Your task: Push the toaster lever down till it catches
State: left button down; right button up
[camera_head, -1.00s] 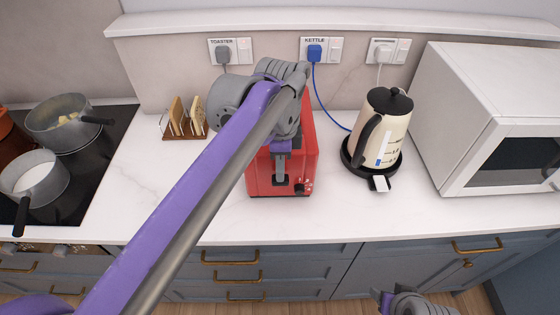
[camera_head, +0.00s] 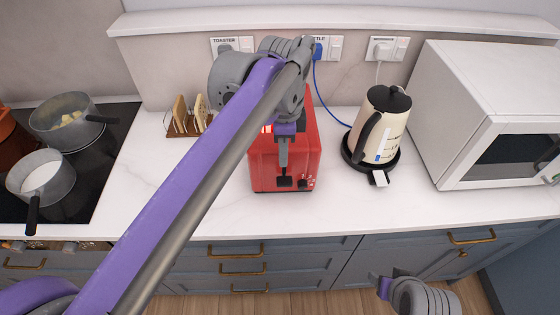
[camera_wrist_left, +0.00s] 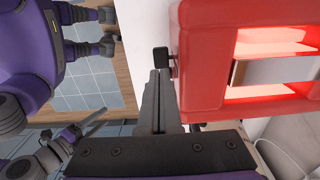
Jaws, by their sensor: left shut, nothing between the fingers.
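The red toaster (camera_head: 262,172) stands on the counter under my left arm; its side and top fill the right of the left wrist view (camera_wrist_left: 195,60). Its slots glow orange-red there. The black lever (camera_head: 284,182) sits low on the toaster's front; in the left wrist view the lever (camera_wrist_left: 160,57) shows just past my fingertips. My left gripper (camera_head: 283,165) points down at the toaster's front, shut and empty, its tips close to the lever. I cannot tell whether they touch. My right gripper (camera_head: 384,287) is low at the right, away from the toaster; its jaws are unclear.
A cream kettle (camera_head: 393,112) stands right of the toaster, with a white microwave (camera_head: 440,120) beyond. A toast rack (camera_head: 188,128) is left of it, then a hob with pots (camera_head: 62,118). The counter (camera_head: 200,205) in front is clear.

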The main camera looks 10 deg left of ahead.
pick_arm(q)
notch_tip(320, 180, up, 7)
jog(key=shift+d+r, duration=0.15)
jog(key=shift+d, duration=0.05)
dwell(0.6)
